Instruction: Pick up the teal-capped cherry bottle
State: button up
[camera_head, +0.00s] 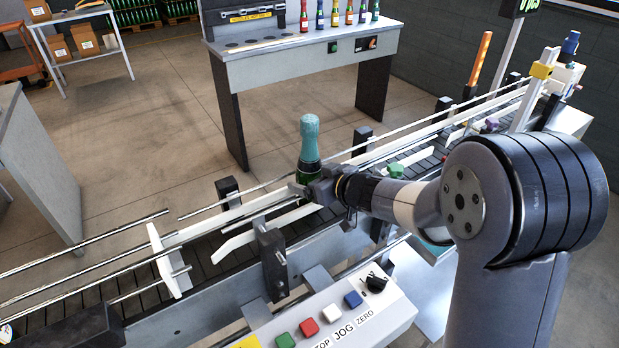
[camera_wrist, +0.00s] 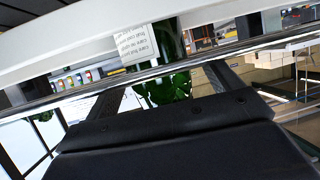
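A dark green bottle with a teal foil cap (camera_head: 309,139) stands upright on the conveyor in the head view. Its lower body is partly hidden by my gripper and the rail. My gripper (camera_head: 318,187) reaches in from the right, low beside the bottle. In the wrist view, my gripper's (camera_wrist: 168,88) two fingers are spread, with visible gaps to the green bottle glass (camera_wrist: 168,38) between or just beyond them. A white printed label (camera_wrist: 137,43) shows there. The cap is out of the wrist view, and nothing on the bottle clearly reads as cherry.
A conveyor (camera_head: 235,255) with metal guide rails runs diagonally past the bottle. A green-topped item (camera_head: 396,170) stands on it behind my wrist. A control panel (camera_head: 330,318) with coloured buttons is in front. A grey bench (camera_head: 300,58) with several small coloured bottles stands behind.

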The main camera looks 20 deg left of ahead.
jog(key=c, duration=1.6)
jog(key=shift+r, duration=0.15)
jog(key=shift+c, duration=0.5)
jog(key=shift+r, duration=0.1)
